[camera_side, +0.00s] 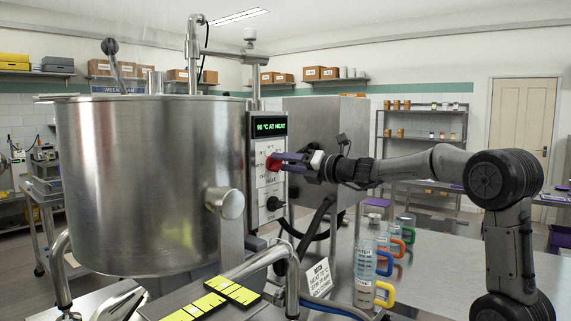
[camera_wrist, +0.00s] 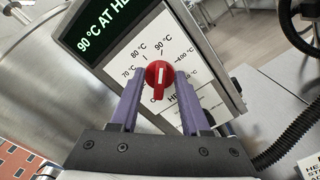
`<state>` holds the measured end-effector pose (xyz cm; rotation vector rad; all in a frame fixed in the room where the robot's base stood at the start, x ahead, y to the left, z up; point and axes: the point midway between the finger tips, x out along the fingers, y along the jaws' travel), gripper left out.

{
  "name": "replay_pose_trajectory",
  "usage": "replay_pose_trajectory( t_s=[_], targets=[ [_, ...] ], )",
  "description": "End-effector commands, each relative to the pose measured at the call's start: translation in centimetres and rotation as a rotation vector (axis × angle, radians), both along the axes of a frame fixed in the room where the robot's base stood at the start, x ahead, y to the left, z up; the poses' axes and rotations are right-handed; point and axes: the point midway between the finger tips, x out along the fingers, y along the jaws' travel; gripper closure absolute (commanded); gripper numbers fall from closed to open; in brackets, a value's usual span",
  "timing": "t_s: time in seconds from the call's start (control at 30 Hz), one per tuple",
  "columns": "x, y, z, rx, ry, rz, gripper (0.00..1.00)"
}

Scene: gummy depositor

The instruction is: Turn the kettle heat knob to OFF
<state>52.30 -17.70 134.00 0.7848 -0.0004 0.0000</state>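The red heat knob (camera_wrist: 160,74) sits on the white dial plate of the kettle's control panel, and it also shows in the side view (camera_side: 271,163). In the side view my gripper (camera_side: 281,162) reaches the panel from the right. The OFF label is not readable. The green display (camera_side: 270,126) reads 90 °C at heat.
The large steel kettle (camera_side: 150,180) stands left of the panel. A black knob (camera_side: 273,203) sits lower on the panel. Bottles and mugs with coloured handles (camera_side: 383,263) stand on the steel table, below my arm. A dark hose (camera_side: 318,220) hangs beside the panel.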

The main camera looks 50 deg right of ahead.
Motion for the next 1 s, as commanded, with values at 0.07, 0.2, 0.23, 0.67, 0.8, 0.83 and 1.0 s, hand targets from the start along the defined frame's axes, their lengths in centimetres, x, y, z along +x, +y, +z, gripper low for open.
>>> replay_pose_trajectory(
  t_s=[0.07,0.2,0.23,0.67,0.8,0.83,1.0],
  targets=[
    [-0.02,-0.01,-0.01,0.000,0.000,0.000,0.66],
    [-0.03,-0.01,-0.01,0.000,0.000,0.000,0.92],
    [-0.03,-0.01,-0.01,0.000,0.000,0.000,0.97],
    [-0.05,0.00,-0.01,-0.011,0.000,0.000,1.00],
    [-0.05,0.01,0.01,-0.050,0.000,0.000,1.00],
    [-0.05,0.03,0.04,-0.063,0.000,0.000,1.00],
    [-0.06,0.11,0.08,-0.169,0.001,0.001,1.00]
  ],
)
